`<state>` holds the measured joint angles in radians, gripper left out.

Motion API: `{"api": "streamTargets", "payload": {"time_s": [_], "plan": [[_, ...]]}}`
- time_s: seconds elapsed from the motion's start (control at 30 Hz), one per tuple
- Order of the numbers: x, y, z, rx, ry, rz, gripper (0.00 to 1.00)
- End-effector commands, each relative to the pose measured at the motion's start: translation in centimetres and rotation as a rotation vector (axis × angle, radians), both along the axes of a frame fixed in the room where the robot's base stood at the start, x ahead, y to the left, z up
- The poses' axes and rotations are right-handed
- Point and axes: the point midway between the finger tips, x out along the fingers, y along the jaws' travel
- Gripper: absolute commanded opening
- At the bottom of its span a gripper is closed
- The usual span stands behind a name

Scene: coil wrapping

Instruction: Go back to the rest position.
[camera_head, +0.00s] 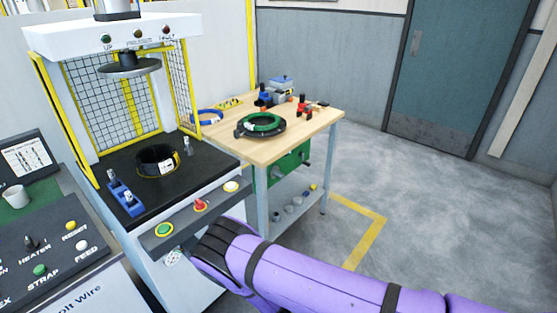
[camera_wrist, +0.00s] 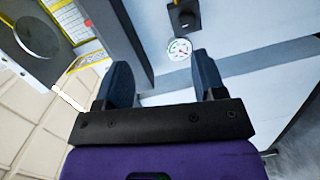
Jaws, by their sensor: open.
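My gripper (camera_wrist: 160,82) shows in the wrist view with its two dark fingers apart and nothing between them. Beyond the fingers are pale machine panels and a round white disc. In the head view my purple arm reaches in from the lower right, and its end is beside the front of the press, below the button panel. The fingers are hidden in the head view. The press (camera_head: 117,36) has a black bed with a dark coil (camera_head: 157,160) lying on it, bearing a white label.
A control console (camera_head: 60,245) stands at the lower left. The floor (camera_head: 430,215) at right is clear, up to a teal door (camera_head: 445,70).

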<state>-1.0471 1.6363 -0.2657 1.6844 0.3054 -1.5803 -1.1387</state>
Motion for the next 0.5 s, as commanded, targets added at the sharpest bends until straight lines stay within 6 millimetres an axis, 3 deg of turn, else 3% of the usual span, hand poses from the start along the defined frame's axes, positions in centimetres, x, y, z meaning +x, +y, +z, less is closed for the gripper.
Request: {"api": "streamTargets", "payload": {"time_s": [0.23,0.5], "plan": [[6.0,0.5,7.3,0.067,0.145,-0.137,0.64],[11.9,-1.4,16.7,0.164,0.338,-0.297,0.64]]}}
